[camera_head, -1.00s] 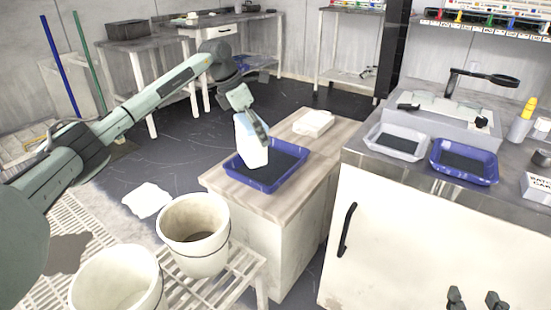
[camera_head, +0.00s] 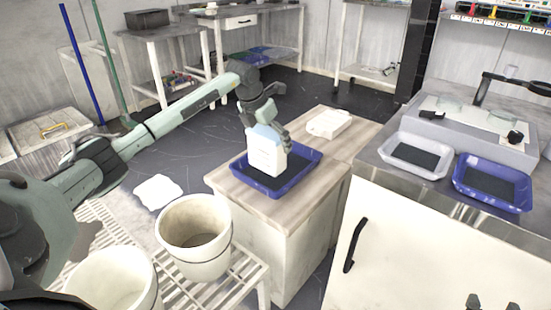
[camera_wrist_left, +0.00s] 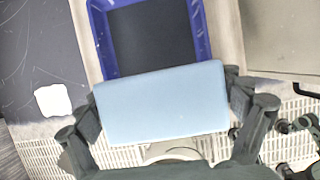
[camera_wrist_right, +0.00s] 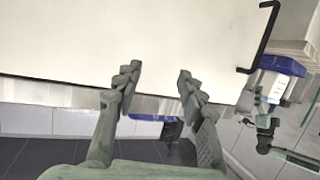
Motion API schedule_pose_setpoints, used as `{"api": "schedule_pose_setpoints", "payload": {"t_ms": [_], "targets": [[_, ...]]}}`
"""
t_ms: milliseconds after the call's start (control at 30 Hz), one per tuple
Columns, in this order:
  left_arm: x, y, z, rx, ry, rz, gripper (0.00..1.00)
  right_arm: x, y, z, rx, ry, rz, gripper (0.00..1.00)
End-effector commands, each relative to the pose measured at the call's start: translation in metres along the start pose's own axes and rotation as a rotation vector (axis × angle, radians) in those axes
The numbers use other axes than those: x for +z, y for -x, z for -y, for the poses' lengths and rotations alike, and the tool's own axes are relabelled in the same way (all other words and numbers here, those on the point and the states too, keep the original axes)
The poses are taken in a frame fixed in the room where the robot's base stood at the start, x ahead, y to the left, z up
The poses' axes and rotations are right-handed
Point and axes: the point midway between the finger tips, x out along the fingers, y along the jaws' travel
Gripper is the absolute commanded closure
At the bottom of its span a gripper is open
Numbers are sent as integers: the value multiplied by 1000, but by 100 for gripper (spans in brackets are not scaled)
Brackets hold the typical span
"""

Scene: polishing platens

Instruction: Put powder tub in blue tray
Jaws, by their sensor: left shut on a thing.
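The powder tub (camera_head: 266,156) is a white box with a light blue top. My left gripper (camera_head: 268,126) is shut on its upper part. In the left wrist view the blue top (camera_wrist_left: 162,104) sits between the two fingers. The tub is upright over the dark inside of the blue tray (camera_head: 312,162) on the wooden-topped cabinet. I cannot tell whether its base touches the tray. The tray's rim also shows in the left wrist view (camera_wrist_left: 99,35). My right gripper (camera_wrist_right: 157,78) is open and empty, in front of a pale cabinet face.
A white block-like item (camera_head: 328,124) lies behind the tray on the cabinet. A white tray (camera_head: 416,156) and a second blue tray (camera_head: 492,183) stand on the right counter. Two pale buckets (camera_head: 194,236) (camera_head: 112,280) stand at the front left on a slatted rack (camera_head: 250,270).

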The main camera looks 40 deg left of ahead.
Motion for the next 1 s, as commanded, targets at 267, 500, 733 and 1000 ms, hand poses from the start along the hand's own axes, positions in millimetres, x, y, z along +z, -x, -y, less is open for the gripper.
{"api": "schedule_pose_setpoints", "payload": {"t_ms": [267,500,733,1000], "targets": [[-2,-10,17,2,1,6,67,-4,0,2,-5,-3,-17,60],[-14,-37,17,0,1,3,67,-13,-1,6,-12,-7,-65,60],[-16,-45,16,2,1,6,67,-24,-1,9,-19,-10,-105,60],[-18,-47,17,2,0,0,0,-23,-1,9,-19,-10,-102,60]]}}
